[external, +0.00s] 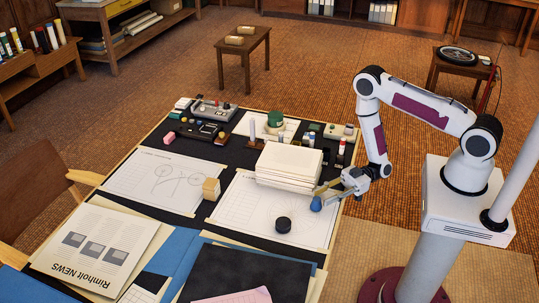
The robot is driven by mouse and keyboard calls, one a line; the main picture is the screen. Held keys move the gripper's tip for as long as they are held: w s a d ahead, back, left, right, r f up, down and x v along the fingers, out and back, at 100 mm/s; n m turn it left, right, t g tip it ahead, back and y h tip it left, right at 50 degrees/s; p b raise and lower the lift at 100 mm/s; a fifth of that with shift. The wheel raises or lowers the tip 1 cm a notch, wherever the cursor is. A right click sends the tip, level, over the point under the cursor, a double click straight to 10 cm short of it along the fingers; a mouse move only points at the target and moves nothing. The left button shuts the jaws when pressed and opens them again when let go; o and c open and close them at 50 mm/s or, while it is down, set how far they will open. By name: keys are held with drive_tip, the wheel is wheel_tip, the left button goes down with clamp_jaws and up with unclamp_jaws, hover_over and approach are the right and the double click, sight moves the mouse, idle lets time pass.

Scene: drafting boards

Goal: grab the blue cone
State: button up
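A small blue object (316,204) shows right at my fingertips, over the white drawing sheet near the right edge of the drafting table. It looks rounded from here, and I cannot make out a clear cone shape. My gripper (324,195) reaches in from the right, tilted down to the left, with its fingers beside the blue object. The fingers overlap it in this view, so I cannot tell whether they touch or grip it, or whether it rests on the sheet.
A stack of white paper (289,165) stands close behind my gripper. A black round puck (283,225) lies left of the blue object, and a wooden block (211,189) is further left. A green-topped container (275,120) and small items fill the table's back.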

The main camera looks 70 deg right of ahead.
sight(317, 199)
drive_tip(key=shift+x, duration=1.85)
clamp_jaws()
